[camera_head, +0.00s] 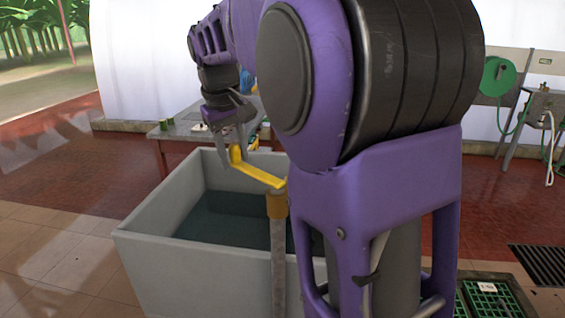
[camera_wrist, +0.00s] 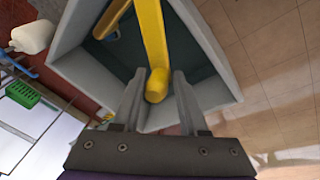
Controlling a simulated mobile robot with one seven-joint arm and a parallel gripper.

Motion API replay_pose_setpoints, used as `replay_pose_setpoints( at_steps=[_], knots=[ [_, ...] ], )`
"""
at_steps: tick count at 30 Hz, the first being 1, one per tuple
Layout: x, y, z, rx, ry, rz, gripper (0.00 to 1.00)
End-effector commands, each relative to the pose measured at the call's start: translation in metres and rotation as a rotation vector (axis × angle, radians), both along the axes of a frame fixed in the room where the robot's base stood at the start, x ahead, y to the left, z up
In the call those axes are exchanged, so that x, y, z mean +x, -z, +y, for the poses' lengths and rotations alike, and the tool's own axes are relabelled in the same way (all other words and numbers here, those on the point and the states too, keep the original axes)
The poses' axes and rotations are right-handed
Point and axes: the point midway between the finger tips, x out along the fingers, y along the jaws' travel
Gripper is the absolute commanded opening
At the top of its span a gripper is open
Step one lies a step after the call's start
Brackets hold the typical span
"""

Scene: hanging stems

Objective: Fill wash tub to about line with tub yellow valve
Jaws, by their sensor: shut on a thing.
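The wash tub (camera_head: 180,268) is a grey, square-sided basin with dark water (camera_head: 225,222) inside. The water surface lies below the rim; I cannot make out a fill line. My gripper (camera_head: 233,156) is shut on the lever's knobbed end (camera_wrist: 158,84), one finger on each side. My arm hides the tub's right part.
A table (camera_head: 185,130) with small items stands behind the tub. A green hose reel (camera_head: 497,76) hangs at the right. Green crates (camera_head: 488,298) and a floor grate (camera_head: 541,264) lie at lower right. Tiled floor (camera_head: 55,250) is clear at left.

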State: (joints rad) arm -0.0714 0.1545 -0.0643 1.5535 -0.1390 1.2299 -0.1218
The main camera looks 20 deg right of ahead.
Motion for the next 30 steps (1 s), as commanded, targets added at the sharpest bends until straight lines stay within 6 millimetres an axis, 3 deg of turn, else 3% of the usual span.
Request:
replay_pose_setpoints(
  at_steps=[5,17,30],
  knots=[
    [0.002,-0.002,-0.001,0.001,-0.003,-0.007,0.0],
    [0.01,-0.002,-0.039,0.0,0.001,-0.002,0.0],
    [0.01,0.0,-0.049,-0.002,0.001,0.003,0.0]
  ],
)
